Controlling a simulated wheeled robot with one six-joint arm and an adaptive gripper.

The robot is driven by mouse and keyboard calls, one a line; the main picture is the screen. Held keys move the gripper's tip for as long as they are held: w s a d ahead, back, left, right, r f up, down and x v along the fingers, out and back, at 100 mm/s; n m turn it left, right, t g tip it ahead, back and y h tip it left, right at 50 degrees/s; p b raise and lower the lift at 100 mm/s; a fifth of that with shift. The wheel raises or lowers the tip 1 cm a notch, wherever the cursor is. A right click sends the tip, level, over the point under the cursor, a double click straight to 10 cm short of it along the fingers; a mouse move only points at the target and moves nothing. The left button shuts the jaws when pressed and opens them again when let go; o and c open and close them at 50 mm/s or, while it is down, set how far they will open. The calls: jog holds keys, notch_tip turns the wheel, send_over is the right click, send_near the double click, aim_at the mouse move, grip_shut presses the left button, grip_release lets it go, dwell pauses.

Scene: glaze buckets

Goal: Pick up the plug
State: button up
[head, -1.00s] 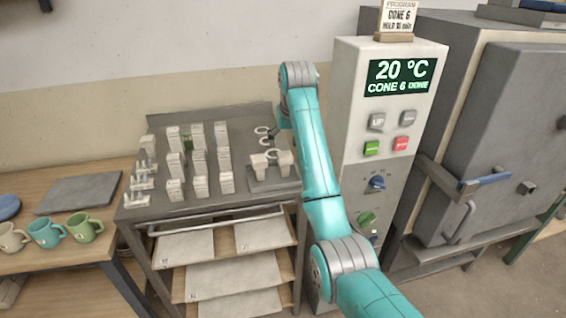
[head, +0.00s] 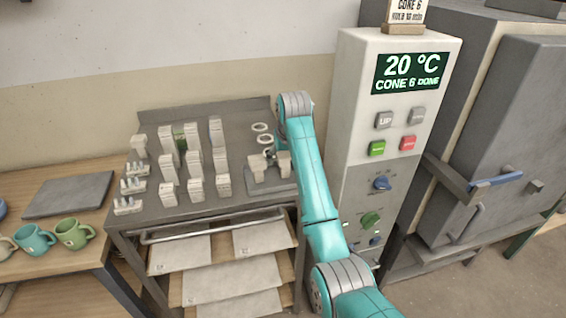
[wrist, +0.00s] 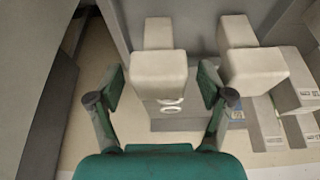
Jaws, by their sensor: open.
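Two pale, blocky plugs stand side by side on a grey plate (head: 262,187) at the right end of the metal table. In the head view they are the left plug (head: 258,167) and the right plug (head: 284,164). In the wrist view, one plug (wrist: 159,75) shows between my fingers and the other plug (wrist: 252,70) is to the right, outside them. My gripper (wrist: 162,88) is open, with one finger on each side of the middle plug in the picture. I cannot tell the gap in depth. In the head view my gripper (head: 269,154) is small and partly hidden.
White rings (head: 262,127) lie behind the plugs. Several pale upright blocks (head: 194,162) stand in rows to the left, one with green. Small cone sets (head: 127,205) line the left edge. The kiln control box (head: 392,130) rises close on the right. Mugs (head: 73,233) stand far left.

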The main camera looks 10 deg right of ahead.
jog(key=shift+f, duration=0.15)
jog(key=c, duration=1.4)
